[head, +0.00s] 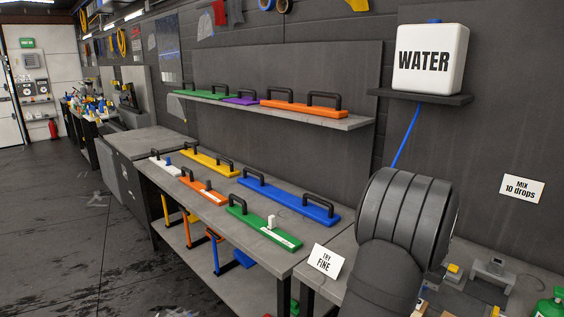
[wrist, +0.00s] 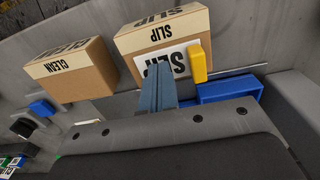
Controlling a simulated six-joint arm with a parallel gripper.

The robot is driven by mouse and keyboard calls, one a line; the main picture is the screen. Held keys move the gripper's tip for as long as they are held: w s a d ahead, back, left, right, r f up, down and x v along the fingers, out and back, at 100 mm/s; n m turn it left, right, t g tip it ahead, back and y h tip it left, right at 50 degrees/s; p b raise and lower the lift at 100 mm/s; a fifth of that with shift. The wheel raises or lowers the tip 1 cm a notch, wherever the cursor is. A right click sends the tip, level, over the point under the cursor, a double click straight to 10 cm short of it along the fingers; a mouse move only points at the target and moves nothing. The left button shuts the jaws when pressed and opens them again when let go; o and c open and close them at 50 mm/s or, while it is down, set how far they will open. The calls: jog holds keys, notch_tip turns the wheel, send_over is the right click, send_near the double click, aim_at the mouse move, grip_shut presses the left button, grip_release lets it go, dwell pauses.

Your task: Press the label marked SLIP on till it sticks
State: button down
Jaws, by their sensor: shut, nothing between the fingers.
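In the wrist view a white label (wrist: 178,63) marked SLIP lies against the front face of a cardboard box (wrist: 128,43), which is also marked SLIP. A yellow block (wrist: 199,62) sits at the label's right end. My gripper (wrist: 157,76), with blue-grey fingers, is shut and empty. Its tips overlap the lower left part of the label in the picture and hide some of it. I cannot tell whether they touch it. In the head view my arm fills the right foreground, and the gripper, label and box do not show.
A second box (wrist: 75,73) marked CLEAN stands left of the SLIP box. A blue bin (wrist: 232,89) is to the right, close to the fingers. In the head view a workbench (head: 225,228) holds several coloured handled bars, and a WATER tank (head: 430,75) sits on a wall shelf.

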jog(key=shift+f, duration=0.1)
jog(key=shift+r, duration=3.6)
jog(key=shift+f, duration=0.1)
notch_tip(320, 180, down, 7)
notch_tip(320, 180, up, 17)
jog(key=w+a, duration=0.1)
notch_tip(320, 180, down, 9)
jog(key=shift+w+a, duration=0.15)
jog(key=shift+a, duration=0.15)
